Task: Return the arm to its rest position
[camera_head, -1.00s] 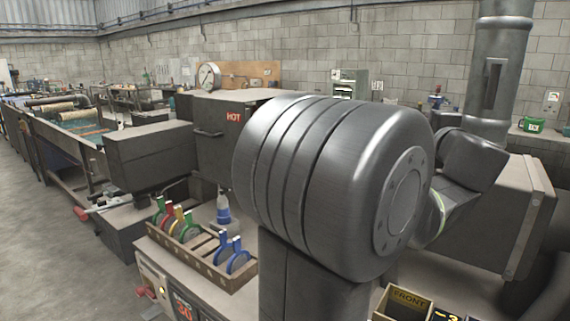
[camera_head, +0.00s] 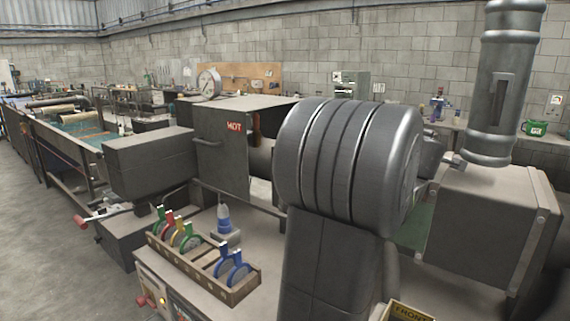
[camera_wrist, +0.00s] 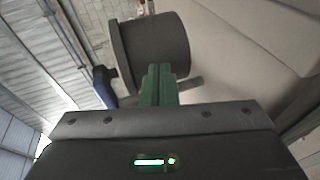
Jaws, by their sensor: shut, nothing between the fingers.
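My own grey arm stands large in the right half of the head view, with a thick ribbed joint on an upright link. The rest of the arm is mostly hidden behind that joint. My gripper (camera_wrist: 158,84) shows in the wrist view as two green fingers close together, shut and empty. I cannot make it out clearly in the head view. Beyond the fingers, the wrist view shows a dark round cylinder (camera_wrist: 150,48) and a pale surface.
A dark machine marked HOT (camera_head: 222,150) stands behind the arm. A grey box (camera_head: 485,235) and a vertical pipe (camera_head: 505,80) are to the right. A FRONT bin (camera_head: 408,312) is at the bottom edge.

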